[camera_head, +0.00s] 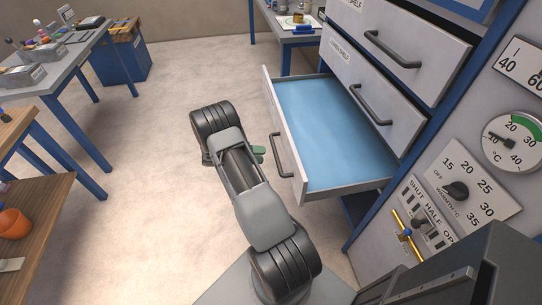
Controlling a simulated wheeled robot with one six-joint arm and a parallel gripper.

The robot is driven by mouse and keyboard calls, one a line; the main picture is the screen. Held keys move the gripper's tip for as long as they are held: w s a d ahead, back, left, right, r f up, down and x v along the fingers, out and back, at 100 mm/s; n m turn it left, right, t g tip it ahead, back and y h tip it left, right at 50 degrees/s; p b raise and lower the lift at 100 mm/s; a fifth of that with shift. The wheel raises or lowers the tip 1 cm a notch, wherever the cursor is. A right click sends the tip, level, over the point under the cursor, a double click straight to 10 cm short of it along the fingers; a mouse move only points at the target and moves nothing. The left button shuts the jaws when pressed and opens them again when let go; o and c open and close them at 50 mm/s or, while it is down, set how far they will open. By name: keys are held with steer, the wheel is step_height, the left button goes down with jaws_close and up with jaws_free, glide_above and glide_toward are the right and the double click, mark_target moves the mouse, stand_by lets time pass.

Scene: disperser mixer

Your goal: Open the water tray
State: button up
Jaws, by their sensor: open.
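The water tray (326,122) is a pale-fronted drawer with a light blue surface inside. It stands pulled well out of the cabinet, below two closed drawers. Its dark bar handle (276,156) is on the front panel, facing left. My gripper (259,152) shows only as a small green part just left of the handle. It looks apart from the handle, though the exact gap is hard to judge. Its jaws are open and nothing shows between them. Most of the gripper is hidden behind my arm.
Closed shelf drawers (421,48) (362,82) with dark handles are above the tray. A panel with knobs (457,190), a dial (514,141) and a brass lever (407,233) is at right. Benches (62,75) line the left. The floor between is clear.

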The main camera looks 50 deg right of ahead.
steer(key=v, duration=0.7)
steer(key=shift+f, duration=0.1)
stand_by(0.4)
